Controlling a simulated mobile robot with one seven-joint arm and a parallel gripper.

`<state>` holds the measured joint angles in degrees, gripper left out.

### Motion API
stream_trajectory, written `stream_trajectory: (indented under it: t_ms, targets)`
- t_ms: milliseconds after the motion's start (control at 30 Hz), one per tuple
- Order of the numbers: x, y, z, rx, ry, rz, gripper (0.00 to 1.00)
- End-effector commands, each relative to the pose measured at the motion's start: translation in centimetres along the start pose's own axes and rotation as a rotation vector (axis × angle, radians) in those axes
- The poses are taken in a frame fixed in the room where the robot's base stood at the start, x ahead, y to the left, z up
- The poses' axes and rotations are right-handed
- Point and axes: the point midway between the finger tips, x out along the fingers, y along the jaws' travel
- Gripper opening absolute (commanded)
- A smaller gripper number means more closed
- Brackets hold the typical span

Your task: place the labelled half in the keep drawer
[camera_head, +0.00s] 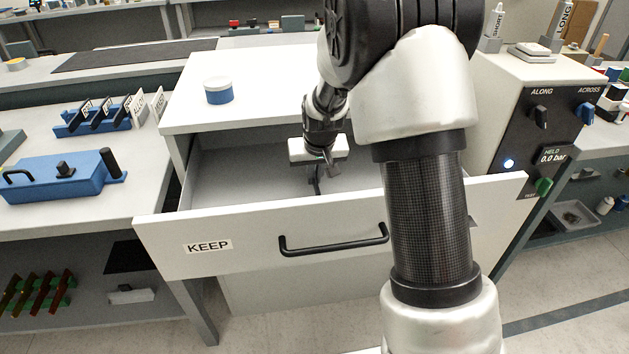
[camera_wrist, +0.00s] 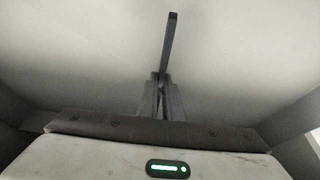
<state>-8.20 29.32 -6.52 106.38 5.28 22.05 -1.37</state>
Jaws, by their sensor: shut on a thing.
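The keep drawer (camera_head: 160,240) is pulled open below the white cabinet top, with the word KEEP on its front. My gripper (camera_head: 317,176) is inside the drawer opening, above its pale floor. It also shows in the wrist view (camera_wrist: 162,82), where its fingers are shut on a thin grey half (camera_wrist: 169,42). The half sticks out beyond the fingertips over the drawer's plain interior. In the head view the half is small and dark. I see no label on it, and I cannot tell whether it touches the floor.
A black handle (camera_head: 333,241) runs across the drawer front. A blue and white round container (camera_head: 218,90) stands on the cabinet top. A control box (camera_head: 535,125) with knobs is at the right. A blue fixture (camera_head: 62,178) is on the left bench. The visible drawer floor is clear around my gripper.

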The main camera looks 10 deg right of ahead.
Motion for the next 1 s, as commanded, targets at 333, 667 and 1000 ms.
stream_trajectory:
  t_ms: [333,667,1000]
  targets:
    - [1.1,0.0,0.3,0.0,0.003,0.0,0.0]
    - [1.4,0.0,0.6,0.0,0.0,0.0,0.25]
    - [0.2,0.0,0.3,0.0,0.003,0.0,0.25]
